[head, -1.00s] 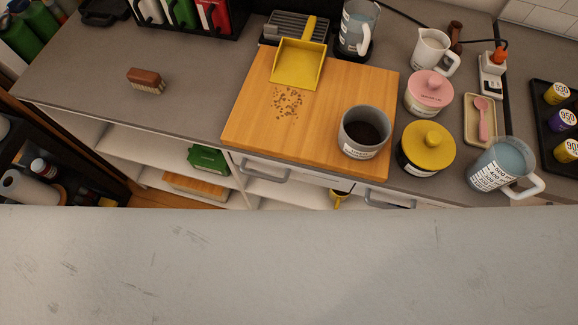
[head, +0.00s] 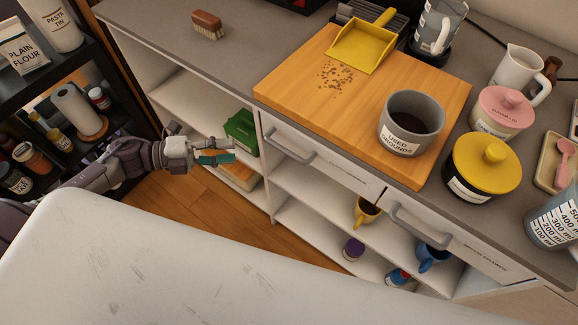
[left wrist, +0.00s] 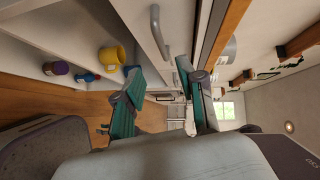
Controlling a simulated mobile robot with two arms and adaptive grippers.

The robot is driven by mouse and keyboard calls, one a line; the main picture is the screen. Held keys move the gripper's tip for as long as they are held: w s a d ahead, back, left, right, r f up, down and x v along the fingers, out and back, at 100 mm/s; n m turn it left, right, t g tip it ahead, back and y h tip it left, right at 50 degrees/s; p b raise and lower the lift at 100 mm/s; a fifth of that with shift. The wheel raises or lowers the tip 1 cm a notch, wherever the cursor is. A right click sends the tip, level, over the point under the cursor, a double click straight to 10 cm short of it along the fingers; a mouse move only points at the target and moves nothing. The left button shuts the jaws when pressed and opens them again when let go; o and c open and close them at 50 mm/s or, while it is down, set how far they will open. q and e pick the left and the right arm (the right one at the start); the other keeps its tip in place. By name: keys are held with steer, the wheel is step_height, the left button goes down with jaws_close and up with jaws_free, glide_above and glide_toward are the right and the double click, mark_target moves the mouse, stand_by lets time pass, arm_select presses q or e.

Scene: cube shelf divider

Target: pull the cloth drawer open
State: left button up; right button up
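Two white drawers sit under the counter, each with a grey bar handle. The left drawer's handle (head: 288,147) and the right drawer's handle (head: 420,222) are both in the head view, and both drawers look shut. My left gripper (head: 214,151) is left of the left drawer, in front of the shelves and apart from the handles. In the left wrist view its teal-padded fingers (left wrist: 162,95) are spread with nothing between them. A grey handle (left wrist: 158,32) shows above them there. My right gripper is out of view.
A wooden board (head: 310,75) with a used-grounds pot (head: 411,118) and a yellow dustpan (head: 362,48) lies on the counter. Open shelves below hold a yellow mug (head: 366,211) and a green box (head: 242,131). A dark rack (head: 75,80) stands left; wooden floor is clear between.

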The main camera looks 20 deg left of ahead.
mark_target(283, 148)
arm_select(q)
steer(key=shift+g, duration=0.3)
steer(key=x, duration=0.4)
steer(key=p+x, duration=0.1)
steer(key=x, duration=0.4)
steer(key=p+x, duration=0.1)
steer(key=x, duration=0.3)
steer(key=shift+w+d+r, duration=0.2)
steer(key=shift+d, duration=0.2)
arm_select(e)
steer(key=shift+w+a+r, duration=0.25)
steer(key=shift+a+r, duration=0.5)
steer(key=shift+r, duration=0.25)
arm_select(q)
jaws_close()
